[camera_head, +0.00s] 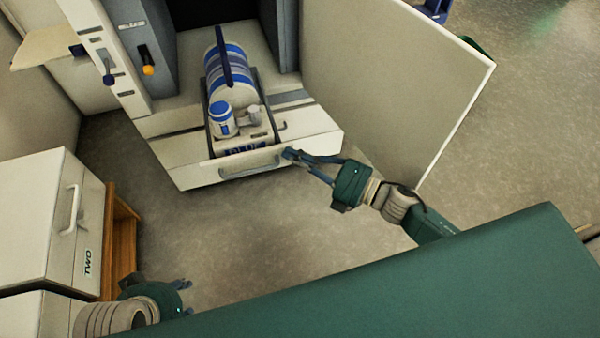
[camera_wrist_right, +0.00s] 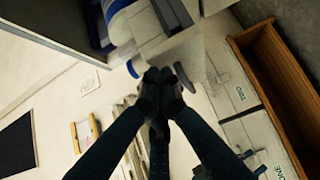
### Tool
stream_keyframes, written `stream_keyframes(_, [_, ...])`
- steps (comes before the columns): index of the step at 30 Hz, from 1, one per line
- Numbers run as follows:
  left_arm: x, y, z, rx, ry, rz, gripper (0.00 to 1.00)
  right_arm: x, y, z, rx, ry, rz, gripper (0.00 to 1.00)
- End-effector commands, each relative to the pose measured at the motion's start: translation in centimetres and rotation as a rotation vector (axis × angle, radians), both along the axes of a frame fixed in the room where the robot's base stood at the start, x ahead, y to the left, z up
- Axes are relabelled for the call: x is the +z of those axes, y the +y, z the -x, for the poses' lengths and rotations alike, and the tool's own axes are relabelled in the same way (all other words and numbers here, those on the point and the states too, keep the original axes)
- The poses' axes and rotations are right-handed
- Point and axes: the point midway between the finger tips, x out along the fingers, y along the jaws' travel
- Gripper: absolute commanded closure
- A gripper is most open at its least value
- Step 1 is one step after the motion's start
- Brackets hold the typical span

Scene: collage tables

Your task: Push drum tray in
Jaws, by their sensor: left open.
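The drum tray (camera_head: 213,147) sticks out of the front of a white cabinet with its front edge facing me. It holds a large blue-and-white striped drum (camera_head: 229,84), a small blue-capped jar (camera_head: 222,120) and a small whitish part beside the jar. A grey bar handle (camera_head: 250,168) runs along the front face below. My right gripper (camera_head: 287,154) has its tips at the right part of the tray's front; I cannot tell if they touch it. In the right wrist view its fingertips (camera_wrist_right: 162,76) are together with nothing seen between them. My left gripper (camera_head: 186,297) is open and empty at lower left.
A white drawer unit marked TWO (camera_head: 40,215), with a handle, stands at the left beside a brown wooden frame (camera_head: 122,235). Bare floor lies between it and the cabinet.

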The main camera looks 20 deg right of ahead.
Motion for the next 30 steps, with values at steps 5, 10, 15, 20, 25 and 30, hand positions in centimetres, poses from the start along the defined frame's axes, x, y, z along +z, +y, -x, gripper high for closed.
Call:
stream_keyframes(5, [-0.1, 0.0, -0.1, 0.001, -0.012, 0.002, 0.60, -0.1, -0.1, -3.7, -0.001, -0.002, 0.001, 1.00])
stream_keyframes(10, [-0.6, 0.0, 0.0, 0.001, -0.004, 0.000, 0.60, 0.0, -0.1, -5.0, -0.001, 0.000, 0.001, 1.00])
stream_keyframes(15, [-0.5, 0.0, 0.0, 0.001, -0.005, 0.000, 0.60, 0.1, -0.1, -5.0, -0.002, 0.001, 0.001, 1.00])
stream_keyframes(20, [-0.6, 0.1, 0.1, 0.001, -0.003, -0.001, 0.60, 0.1, -0.1, -4.9, -0.001, 0.001, 0.001, 1.00])
stream_keyframes(25, [-0.6, 0.1, 0.1, 0.000, -0.003, -0.002, 0.60, 1.2, -0.1, -5.0, 0.000, -0.003, 0.004, 1.00])
stream_keyframes(30, [-0.6, 0.1, 0.0, 0.000, -0.004, -0.001, 0.60, 4.3, -0.1, -4.9, 0.002, -0.005, 0.005, 1.00])
